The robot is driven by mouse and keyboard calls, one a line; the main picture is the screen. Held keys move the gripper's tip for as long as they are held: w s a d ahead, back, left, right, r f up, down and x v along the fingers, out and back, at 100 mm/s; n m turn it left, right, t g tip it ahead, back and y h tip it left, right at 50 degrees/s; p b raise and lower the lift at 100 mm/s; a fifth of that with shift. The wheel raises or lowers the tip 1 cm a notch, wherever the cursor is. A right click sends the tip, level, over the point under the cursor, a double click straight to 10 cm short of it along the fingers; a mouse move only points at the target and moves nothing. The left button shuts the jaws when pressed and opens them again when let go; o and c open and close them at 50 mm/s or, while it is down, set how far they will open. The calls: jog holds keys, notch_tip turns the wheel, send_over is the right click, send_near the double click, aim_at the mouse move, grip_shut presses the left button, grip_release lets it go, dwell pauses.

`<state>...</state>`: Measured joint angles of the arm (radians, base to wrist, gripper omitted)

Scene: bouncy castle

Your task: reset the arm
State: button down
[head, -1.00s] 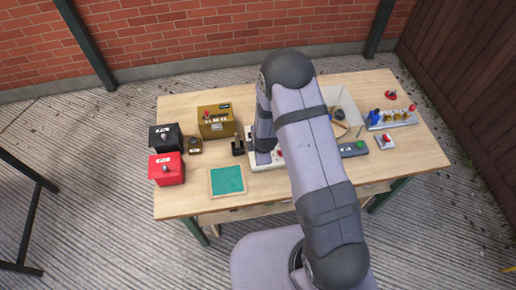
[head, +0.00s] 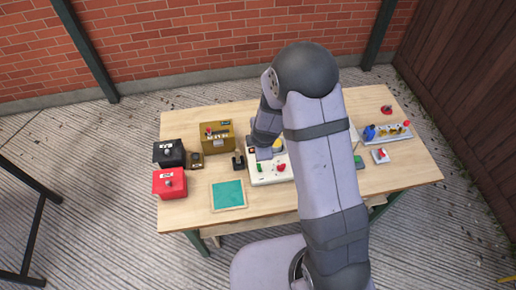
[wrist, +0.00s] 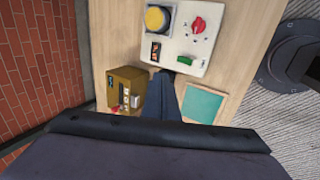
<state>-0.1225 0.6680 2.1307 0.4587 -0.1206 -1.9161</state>
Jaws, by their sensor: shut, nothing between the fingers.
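My gripper (wrist: 163,74) shows in the wrist view as a dark shape with its fingers together and nothing between them. It is above the table, in front of the white control panel (wrist: 202,52) and beside the brass-coloured box (wrist: 122,88) in that picture.
My arm hides part of the table.

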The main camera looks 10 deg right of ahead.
jog(key=shift+r, duration=0.3)
dwell(0.4)
jog(key=s+a+f+m+g+y, duration=0.1)
jog(key=s+m+g, duration=0.3)
jog(key=s+m, duration=0.4)
jog(key=s+a+f+m+g, duration=0.1)
jog(key=s+f+m+g, duration=0.15)
jog(key=s+m, duration=0.6)
jog(key=s+d+r+g+h, duration=0.1)
jog(key=s+d+r+g, duration=0.25)
jog(key=s+r, duration=0.6)
notch_tip(320, 180, up, 5)
jog(key=w+d+m+t+b, duration=0.1)
jog(key=w+d+t+b, duration=0.1)
jog(key=t, duration=0.2)
jog(key=shift+w+d+t, duration=0.3)
jog(key=shift+d+t, duration=0.1)
jog(key=shift+f+m, duration=0.1)
jog(key=shift+m, duration=0.15)
